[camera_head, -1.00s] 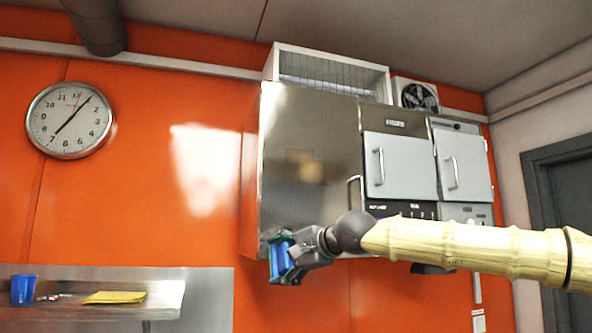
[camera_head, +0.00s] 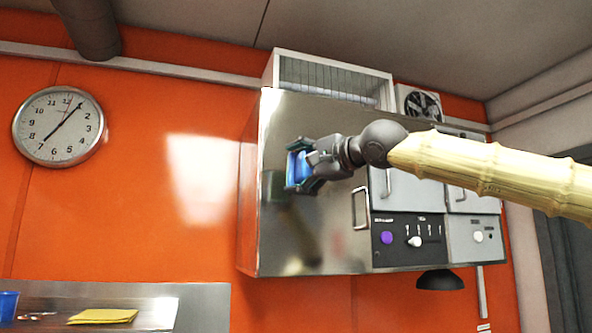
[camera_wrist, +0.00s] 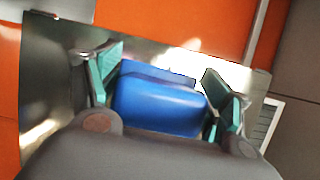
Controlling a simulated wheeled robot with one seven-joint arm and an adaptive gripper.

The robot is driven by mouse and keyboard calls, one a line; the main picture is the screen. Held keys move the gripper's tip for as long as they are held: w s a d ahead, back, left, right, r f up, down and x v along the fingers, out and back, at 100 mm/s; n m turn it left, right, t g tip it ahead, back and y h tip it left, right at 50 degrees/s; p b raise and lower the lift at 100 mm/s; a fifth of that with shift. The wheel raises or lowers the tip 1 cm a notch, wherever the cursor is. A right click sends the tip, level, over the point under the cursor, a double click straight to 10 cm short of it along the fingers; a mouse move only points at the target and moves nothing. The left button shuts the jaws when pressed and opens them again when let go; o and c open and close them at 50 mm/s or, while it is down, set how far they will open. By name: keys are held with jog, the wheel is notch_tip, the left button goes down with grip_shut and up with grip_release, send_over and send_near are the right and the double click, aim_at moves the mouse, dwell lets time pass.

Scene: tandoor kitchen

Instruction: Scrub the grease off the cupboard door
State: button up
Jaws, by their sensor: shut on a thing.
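The cupboard door (camera_head: 320,240) is a shiny steel panel with an upright bar handle at its right side. My gripper (camera_head: 299,170) is in front of the upper middle of the door, shut on a blue block (camera_head: 293,169). The wrist view shows the blue block (camera_wrist: 160,105) between my teal finger pads, with the steel door behind it. A dark reflection of gripper and block shows on the door to the left and below. I cannot tell whether the block touches the door. No grease is clearly visible; my gripper and arm hide part of the door.
A control panel (camera_head: 410,240) with knobs and pale doors is right of the steel door, partly behind my arm. A vent box (camera_head: 330,80) sits on top. A steel shelf (camera_head: 200,305) at lower left holds a blue cup (camera_head: 8,305) and yellow cloth (camera_head: 103,316).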

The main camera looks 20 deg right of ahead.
jog(key=shift+w+p, duration=0.35)
jog(key=shift+w, duration=2.45)
jog(key=shift+w+p, duration=0.85)
jog(key=shift+w, duration=0.05)
jog(key=shift+d+r+p, duration=0.15)
jog(key=shift+d+p, duration=0.45)
jog(key=shift+p, duration=0.2)
jog(key=d+p, duration=0.8)
jog(key=d, duration=0.2)
jog(key=shift+w+f, duration=0.15)
jog(key=shift+f, duration=0.05)
